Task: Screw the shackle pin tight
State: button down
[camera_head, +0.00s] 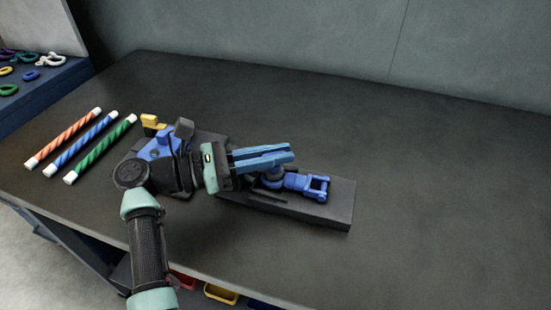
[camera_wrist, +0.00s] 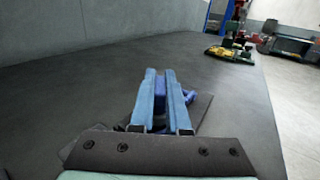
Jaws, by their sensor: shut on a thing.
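A blue shackle (camera_head: 307,186) lies on a dark rectangular block (camera_head: 342,207) on the bench, its forked end to the right. My gripper (camera_head: 286,154) reaches in from the left with its long blue fingers over the left part of the shackle. In the wrist view my gripper (camera_wrist: 161,74) is shut on a dark blue piece (camera_wrist: 160,91), which appears to be the shackle pin. More of the blue shackle (camera_wrist: 189,97) shows just right of the fingers. The fingers hide most of the pin, so I cannot see its thread or how deep it sits.
A blue and yellow fixture (camera_head: 153,123) stands behind my wrist. Orange (camera_head: 65,138), blue (camera_head: 82,143) and green (camera_head: 102,149) striped rods lie at the left. A blue tray (camera_head: 45,85) of coloured shackles is at far left. The bench is clear to the right.

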jog(key=shift+a+r, duration=0.2)
jog(key=c, duration=0.9)
grip_release()
jog(key=shift+f, duration=0.1)
jog(key=b+v, duration=0.3)
jog(key=v, duration=1)
jog(key=shift+s+d, duration=0.1)
